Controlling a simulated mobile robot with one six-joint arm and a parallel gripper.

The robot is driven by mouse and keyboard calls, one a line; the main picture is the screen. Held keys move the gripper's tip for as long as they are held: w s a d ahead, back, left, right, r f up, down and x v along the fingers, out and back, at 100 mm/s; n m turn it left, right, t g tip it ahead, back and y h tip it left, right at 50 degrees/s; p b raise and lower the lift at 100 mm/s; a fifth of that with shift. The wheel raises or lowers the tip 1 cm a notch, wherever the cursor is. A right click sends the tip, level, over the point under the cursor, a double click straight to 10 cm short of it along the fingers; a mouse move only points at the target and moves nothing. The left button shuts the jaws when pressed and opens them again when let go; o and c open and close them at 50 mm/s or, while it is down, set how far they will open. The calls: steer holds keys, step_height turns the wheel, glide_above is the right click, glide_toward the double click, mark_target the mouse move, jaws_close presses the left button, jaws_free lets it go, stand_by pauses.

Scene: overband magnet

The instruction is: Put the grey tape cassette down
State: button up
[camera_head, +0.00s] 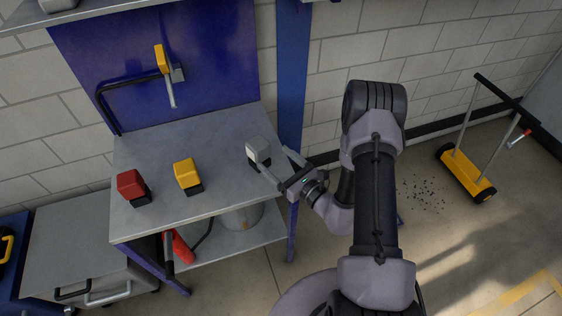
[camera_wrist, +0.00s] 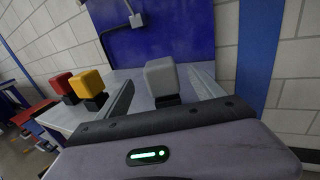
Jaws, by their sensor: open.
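The grey tape cassette (camera_head: 258,150) stands upright on its dark base near the right end of the grey table (camera_head: 225,135). In the wrist view the grey cassette (camera_wrist: 161,77) is between my two fingers, with a gap visible on both sides. My gripper (camera_head: 275,166) is open around it, reaching in from the right. In the wrist view my gripper's fingers (camera_wrist: 163,93) are spread wide. The cassette appears to rest on the table top.
A yellow block (camera_head: 186,172) and a red block (camera_head: 131,184) stand to the left on the table. A yellow-handled tool (camera_head: 162,60) is on the blue back panel. A bucket (camera_head: 241,215) and a red item (camera_head: 182,246) are on the lower shelf. A yellow sweeper (camera_head: 466,174) stands on the floor right.

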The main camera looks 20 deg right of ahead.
steer(key=s+a+r+n+g+y, duration=0.3)
steer(key=a+r+n+y, duration=0.15)
steer(key=r, duration=0.25)
steer(key=s+a+r+n+g+y, duration=0.2)
steer(key=a+r+n+g+y, duration=0.15)
steer(key=a+r+n, duration=0.2)
steer(key=s+a+r+n+g, duration=0.7)
steer(key=s+a+n+g, duration=0.15)
steer(key=s, duration=0.35)
steer(key=s+d+r+n+g+h, duration=0.1)
steer(key=s+d+n+h, duration=0.3)
steer(key=s+n+h, duration=0.35)
steer(key=d+r+n+t+h, duration=0.1)
steer(key=d+r+t+h, duration=0.4)
steer(key=d, duration=0.2)
steer(key=shift+s, duration=0.35)
